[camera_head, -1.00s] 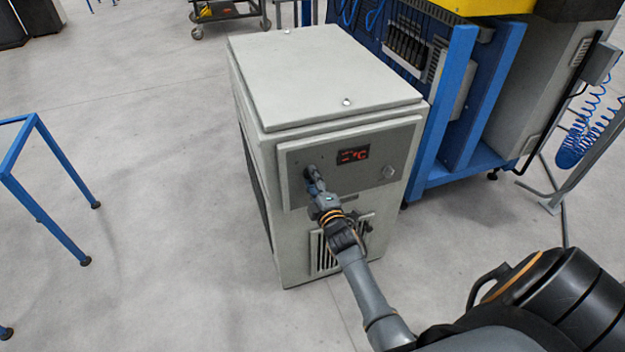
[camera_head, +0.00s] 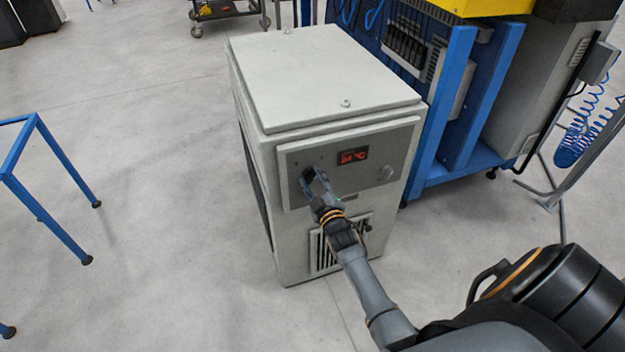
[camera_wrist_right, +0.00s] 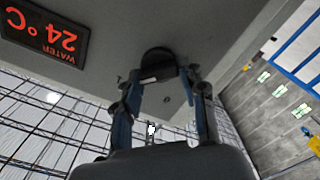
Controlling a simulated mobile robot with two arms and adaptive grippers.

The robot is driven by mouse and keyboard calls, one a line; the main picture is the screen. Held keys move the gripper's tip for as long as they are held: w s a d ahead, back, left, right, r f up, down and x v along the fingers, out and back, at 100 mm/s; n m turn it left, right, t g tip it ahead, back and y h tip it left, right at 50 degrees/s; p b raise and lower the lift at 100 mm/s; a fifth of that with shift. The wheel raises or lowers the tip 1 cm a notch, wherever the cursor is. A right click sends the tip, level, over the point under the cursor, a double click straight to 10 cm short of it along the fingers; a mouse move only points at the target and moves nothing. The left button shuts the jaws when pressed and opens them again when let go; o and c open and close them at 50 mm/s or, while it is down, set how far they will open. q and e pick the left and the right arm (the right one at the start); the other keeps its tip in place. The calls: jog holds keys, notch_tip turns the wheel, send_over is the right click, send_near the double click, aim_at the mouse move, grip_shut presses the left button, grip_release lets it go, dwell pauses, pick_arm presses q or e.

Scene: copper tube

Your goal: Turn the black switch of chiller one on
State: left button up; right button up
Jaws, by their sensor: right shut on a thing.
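The chiller (camera_head: 315,75) is a grey cabinet with a control panel on its front. Its red display (camera_head: 353,156) reads 24 °C; the display also shows upside down in the wrist view (camera_wrist_right: 45,32), with the word WATER. The round black switch (camera_wrist_right: 158,60) sits on the panel, left of the display in the head view, where my gripper mostly covers it. My right gripper (camera_head: 310,178) is at the switch, its two fingers on either side of it. In the wrist view the right gripper (camera_wrist_right: 160,77) is shut on the switch. My left gripper is not in view.
A blue-framed machine (camera_head: 445,120) stands close to the chiller's right side. A blue table frame (camera_head: 62,165) stands at the left. The floor (camera_head: 165,200) between that frame and the chiller is clear.

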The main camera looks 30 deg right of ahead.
jog(key=shift+f, duration=0.1)
dwell(0.3)
jog(key=o, duration=1.1)
jog(key=shift+o, duration=0.2)
jog(key=v, duration=1.2)
